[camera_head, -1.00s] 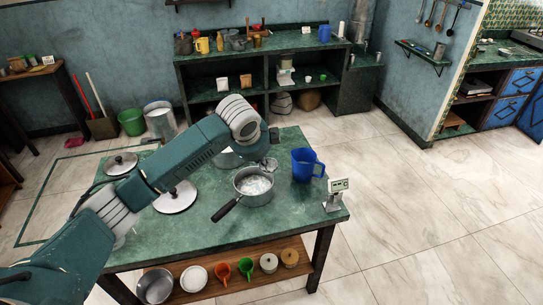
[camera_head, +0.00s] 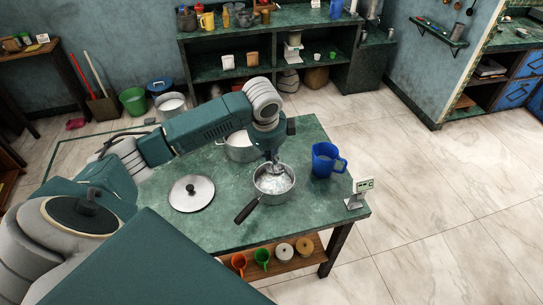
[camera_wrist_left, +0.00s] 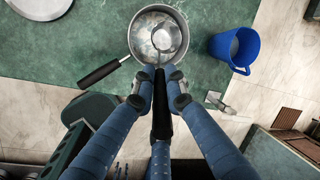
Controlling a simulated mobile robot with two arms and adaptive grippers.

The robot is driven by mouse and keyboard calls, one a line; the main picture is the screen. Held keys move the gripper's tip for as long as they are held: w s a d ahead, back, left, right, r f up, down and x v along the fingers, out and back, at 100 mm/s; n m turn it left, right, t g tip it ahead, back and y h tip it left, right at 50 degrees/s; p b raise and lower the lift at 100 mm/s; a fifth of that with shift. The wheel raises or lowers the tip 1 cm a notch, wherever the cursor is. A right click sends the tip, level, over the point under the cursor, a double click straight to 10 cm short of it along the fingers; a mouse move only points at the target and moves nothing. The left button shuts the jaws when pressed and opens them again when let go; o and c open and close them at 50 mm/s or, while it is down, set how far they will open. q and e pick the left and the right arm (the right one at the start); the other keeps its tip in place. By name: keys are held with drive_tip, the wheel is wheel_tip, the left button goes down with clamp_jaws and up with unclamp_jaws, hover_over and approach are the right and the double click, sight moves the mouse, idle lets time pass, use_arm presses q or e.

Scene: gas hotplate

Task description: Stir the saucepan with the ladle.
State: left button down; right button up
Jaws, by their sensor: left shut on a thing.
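The grey metal saucepan (camera_head: 281,199) stands on the green table, its dark handle pointing to the lower left. It holds pale, whitish contents and also shows in the left wrist view (camera_wrist_left: 136,52). My left gripper (camera_head: 272,158) is above the saucepan's far side. In the left wrist view, the gripper (camera_wrist_left: 160,84) is shut on the ladle's dark handle. The ladle's round metal bowl (camera_wrist_left: 167,37) lies within the saucepan's opening; how deep it sits I cannot tell. My right gripper is not seen.
A blue jug (camera_head: 324,160) stands right of the saucepan, with a small scale-like device (camera_head: 357,194) near the table's right corner. A lid (camera_head: 192,193) lies to the left. Another pot (camera_head: 240,150) stands behind, partly hidden by my arm.

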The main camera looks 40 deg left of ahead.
sight(271, 161)
use_arm(q)
drive_tip(key=shift+w+a+f+g, duration=0.25)
drive_tip(key=shift+w+f, duration=0.05)
drive_tip(key=shift+f, duration=0.25)
drive_tip(key=shift+w+a+f+g, duration=0.25)
drive_tip(key=shift+w+f, duration=0.05)
drive_tip(key=shift+f, duration=0.55)
drive_tip(key=shift+s+d+f+b, duration=0.15)
drive_tip(key=shift+f+b, duration=0.3)
drive_tip(key=shift+f, duration=0.25)
drive_tip(key=shift+x, duration=1)
drive_tip(key=shift+s+f+b, duration=0.15)
drive_tip(key=shift+f+b, duration=0.2)
drive_tip(key=shift+f, duration=0.2)
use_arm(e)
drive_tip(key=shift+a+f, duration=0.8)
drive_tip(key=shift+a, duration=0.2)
use_arm(q)
drive_tip(key=shift+d, duration=0.1)
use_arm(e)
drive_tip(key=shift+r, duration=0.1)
